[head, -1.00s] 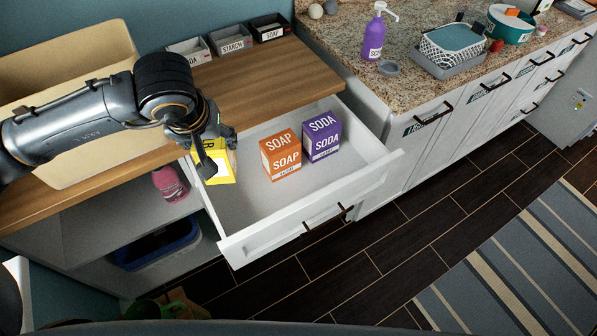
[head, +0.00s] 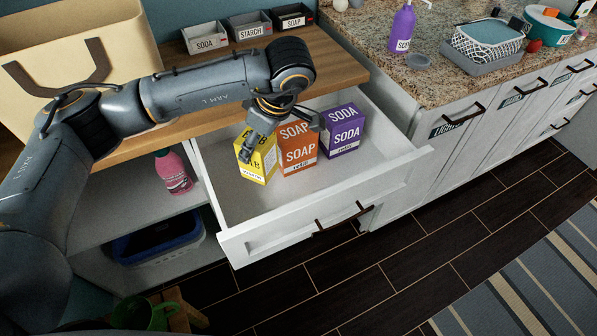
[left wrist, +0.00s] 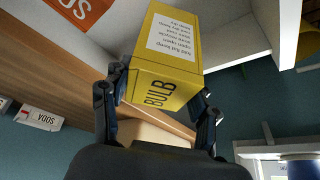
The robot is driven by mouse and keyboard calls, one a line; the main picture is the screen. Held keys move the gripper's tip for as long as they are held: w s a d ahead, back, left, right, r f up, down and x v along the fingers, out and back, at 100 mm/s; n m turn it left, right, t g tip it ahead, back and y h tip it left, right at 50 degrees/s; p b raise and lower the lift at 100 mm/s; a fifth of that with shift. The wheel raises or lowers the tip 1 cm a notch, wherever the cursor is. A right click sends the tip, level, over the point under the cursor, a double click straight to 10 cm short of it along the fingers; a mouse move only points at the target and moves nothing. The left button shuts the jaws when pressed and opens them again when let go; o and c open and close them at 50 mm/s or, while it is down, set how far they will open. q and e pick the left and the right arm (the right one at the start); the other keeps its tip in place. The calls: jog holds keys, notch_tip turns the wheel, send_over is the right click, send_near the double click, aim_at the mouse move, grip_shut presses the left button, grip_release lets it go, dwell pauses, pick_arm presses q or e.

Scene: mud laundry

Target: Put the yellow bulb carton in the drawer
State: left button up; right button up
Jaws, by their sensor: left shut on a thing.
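The yellow bulb carton (head: 261,166) is inside the open white drawer (head: 270,241), to the left of the orange soap carton (head: 299,155). My left gripper (head: 272,127) is over it and shut on it. In the left wrist view the carton (left wrist: 164,72) sits between the two fingers (left wrist: 160,92), its BULB label facing the camera. I cannot tell whether its base touches the drawer floor. The purple soda carton (head: 342,131) stands right of the soap carton. The fingers partly cover the bulb and soap cartons. My right gripper is out of view.
The wooden counter (head: 340,68) holds a beige bin (head: 75,55) and small labelled trays (head: 250,26) behind the drawer. A pink bottle (head: 173,172) stands on the shelf left of it. The drawer's front floor is bare.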

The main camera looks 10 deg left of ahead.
aim_at(273, 158)
pick_arm(q)
jog(key=shift+w+d+f+n+g, duration=0.1)
jog(key=shift+d+f+n+g, duration=0.15)
jog(key=shift+f+n, duration=0.4)
notch_tip(273, 158, down, 10)
jog(key=shift+r+p, duration=0.25)
jog(key=shift+p, duration=0.15)
jog(key=shift+f, duration=0.25)
jog(key=o, duration=1.1)
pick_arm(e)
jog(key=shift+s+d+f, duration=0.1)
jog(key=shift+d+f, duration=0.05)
pick_arm(q)
jog(key=shift+r, duration=0.1)
jog(key=shift+r, duration=0.25)
jog(key=v, duration=1.1)
jog(key=shift+d+r+b, duration=0.3)
jog(key=shift+b, duration=0.05)
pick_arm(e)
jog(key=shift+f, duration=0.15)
